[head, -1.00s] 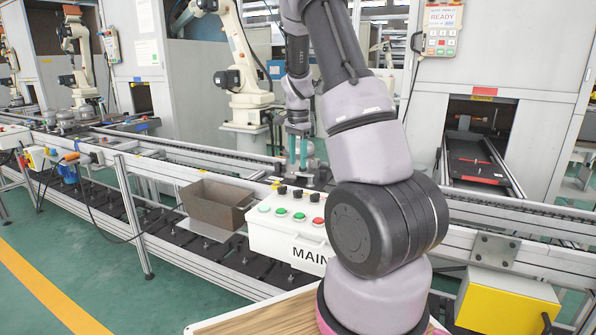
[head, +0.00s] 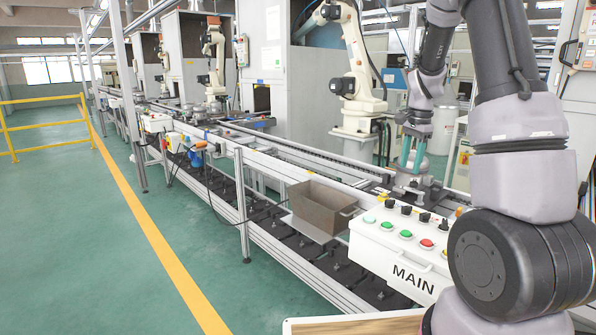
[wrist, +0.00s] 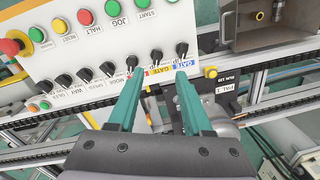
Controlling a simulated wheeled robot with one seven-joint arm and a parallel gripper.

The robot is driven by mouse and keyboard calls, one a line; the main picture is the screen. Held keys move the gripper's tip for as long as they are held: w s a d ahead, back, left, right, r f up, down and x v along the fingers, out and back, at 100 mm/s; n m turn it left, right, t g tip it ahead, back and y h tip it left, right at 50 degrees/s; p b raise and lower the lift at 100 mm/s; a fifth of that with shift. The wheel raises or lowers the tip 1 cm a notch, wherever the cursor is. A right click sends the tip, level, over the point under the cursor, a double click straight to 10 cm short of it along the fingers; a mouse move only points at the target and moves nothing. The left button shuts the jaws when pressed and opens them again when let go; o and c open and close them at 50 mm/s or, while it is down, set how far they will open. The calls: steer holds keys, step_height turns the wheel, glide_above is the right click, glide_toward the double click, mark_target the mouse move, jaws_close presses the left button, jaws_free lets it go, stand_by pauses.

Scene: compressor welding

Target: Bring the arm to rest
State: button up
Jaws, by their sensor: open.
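My arm (head: 520,130) rises at the right of the head view and bends over the conveyor line, with its forearm hanging down. My gripper (head: 411,160) has teal fingers and points down over the line, behind the white MAIN control box (head: 375,254). In the wrist view my gripper (wrist: 155,85) is open, with a gap between its two teal fingers and nothing held. The fingertips overlap the black knobs of the control box (wrist: 70,50) in that view. I cannot tell whether they touch it.
A white robot arm (head: 355,85) stands behind the line. A yellow railing (head: 45,125) is at the far left. The green floor (head: 90,240) at left is clear.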

steer(key=s+a+r+n+t+y, duration=0.1)
steer(key=s+a+r+n+t, duration=0.1)
steer(key=s+a+r, duration=0.4)
steer(key=s+a+r+n+t, duration=0.1)
steer(key=s+a+r+n, duration=0.1)
steer(key=s+r, duration=0.45)
steer(key=s+a+r+n+t, duration=0.1)
steer(key=s+a+r+n, duration=0.2)
steer(key=s, duration=0.3)
steer(key=s+a+r+n+t, duration=0.2)
steer(key=s+a+r, duration=0.1)
steer(key=s, duration=0.4)
steer(key=shift+r+n+t+y, duration=0.15)
steer(key=shift+n+t+y, duration=0.15)
steer(key=shift+n, duration=0.1)
steer(key=shift+s+d, duration=0.1)
stand_by(0.6)
